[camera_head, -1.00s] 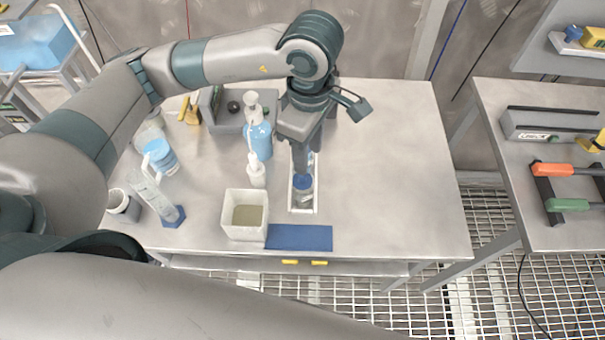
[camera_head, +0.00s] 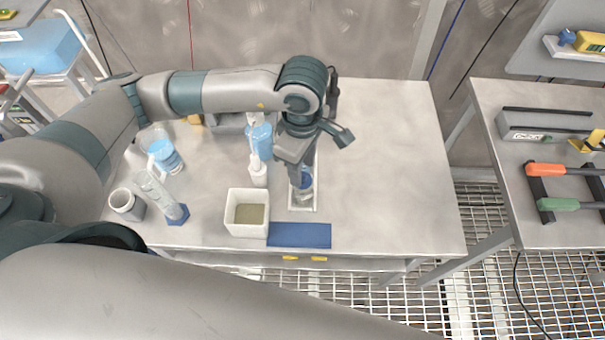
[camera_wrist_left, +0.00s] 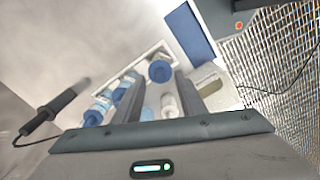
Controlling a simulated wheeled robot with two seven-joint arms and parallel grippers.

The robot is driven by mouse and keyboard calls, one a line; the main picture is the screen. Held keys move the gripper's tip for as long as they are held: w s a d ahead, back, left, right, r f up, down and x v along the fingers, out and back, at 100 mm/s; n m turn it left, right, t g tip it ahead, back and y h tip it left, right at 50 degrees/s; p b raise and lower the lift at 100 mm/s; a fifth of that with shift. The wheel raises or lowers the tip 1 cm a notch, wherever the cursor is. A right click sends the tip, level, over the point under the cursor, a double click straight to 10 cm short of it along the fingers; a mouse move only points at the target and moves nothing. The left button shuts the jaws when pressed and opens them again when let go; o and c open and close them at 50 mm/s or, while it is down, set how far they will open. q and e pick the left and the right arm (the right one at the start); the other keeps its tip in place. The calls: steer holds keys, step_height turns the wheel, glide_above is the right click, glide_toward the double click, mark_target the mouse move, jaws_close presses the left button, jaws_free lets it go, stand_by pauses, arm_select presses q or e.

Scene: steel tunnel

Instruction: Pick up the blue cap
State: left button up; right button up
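The blue cap (camera_head: 305,182) sits on a small bottle in a narrow white tray (camera_head: 304,209) on the steel table. My left gripper (camera_head: 297,172) is above the tray, right at the cap, and partly hides it in the head view. In the left wrist view the blue cap (camera_wrist_left: 160,71) shows between the tips of the two fingers, with gaps on both sides. The left gripper (camera_wrist_left: 158,82) is open and holds nothing. Whether the fingers are level with the cap is hard to tell. My right gripper is not in view.
More blue-capped bottles (camera_wrist_left: 93,117) stand along the tray. A white pump bottle (camera_head: 258,172) and a square white container (camera_head: 247,226) stand close on the left. A blue mat (camera_head: 299,235) lies in front. The table's right side (camera_head: 390,170) is clear.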

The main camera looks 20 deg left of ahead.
arm_select(q)
steer(key=shift+f, duration=1.15)
jaws_close()
